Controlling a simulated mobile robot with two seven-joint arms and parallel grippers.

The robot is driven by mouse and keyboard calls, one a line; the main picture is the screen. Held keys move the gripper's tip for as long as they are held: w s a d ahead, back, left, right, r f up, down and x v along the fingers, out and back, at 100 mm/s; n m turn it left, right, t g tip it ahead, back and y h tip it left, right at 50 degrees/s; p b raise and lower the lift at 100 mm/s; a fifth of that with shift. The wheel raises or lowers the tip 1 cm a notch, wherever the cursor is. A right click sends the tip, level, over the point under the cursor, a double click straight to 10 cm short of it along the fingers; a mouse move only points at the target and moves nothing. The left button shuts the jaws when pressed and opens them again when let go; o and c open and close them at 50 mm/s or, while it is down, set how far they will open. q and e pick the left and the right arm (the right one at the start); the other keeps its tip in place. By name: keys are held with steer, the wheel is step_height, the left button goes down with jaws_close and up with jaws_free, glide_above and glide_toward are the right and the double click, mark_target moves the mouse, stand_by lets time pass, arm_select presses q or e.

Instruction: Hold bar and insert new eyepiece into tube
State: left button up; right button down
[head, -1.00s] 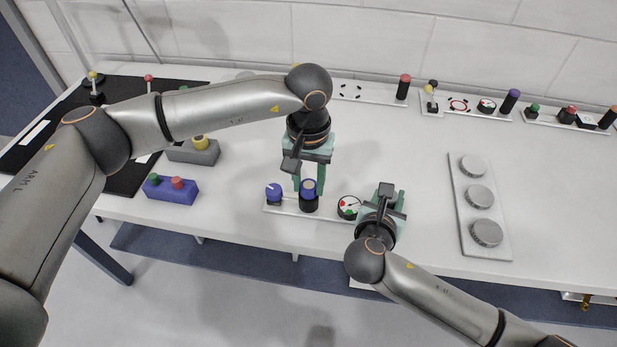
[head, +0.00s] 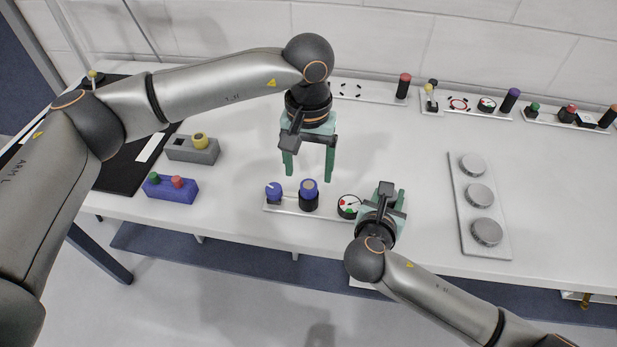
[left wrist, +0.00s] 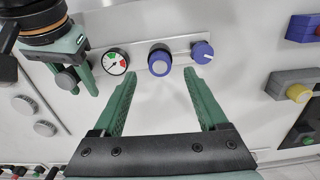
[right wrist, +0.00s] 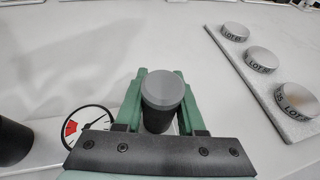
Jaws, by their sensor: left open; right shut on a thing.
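The white bar (head: 328,214) lies near the table's front edge. It carries a blue knob (head: 274,190), a black tube (head: 309,203) and a round gauge (head: 348,206). A blue eyepiece (head: 309,187) with a tan top sits upright at the tube's mouth; how deep it sits I cannot tell. My left gripper (head: 309,174) is open and empty, apart from the eyepiece; in the left wrist view the eyepiece (left wrist: 160,61) lies beyond and between its fingertips. My right gripper (right wrist: 160,95) is shut on a black post with a grey top (right wrist: 163,90), beside the gauge.
A blue block with green and red buttons (head: 171,189) and a grey block with a yellow knob (head: 192,150) stand to the left. A plate with several silver discs (head: 480,205) lies to the right. More fixtures, including a red-topped post (head: 403,86), line the back.

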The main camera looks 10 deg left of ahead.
mark_target(309, 186)
arm_select(q)
step_height(309, 186, up, 8)
steer(key=shift+f, duration=0.15)
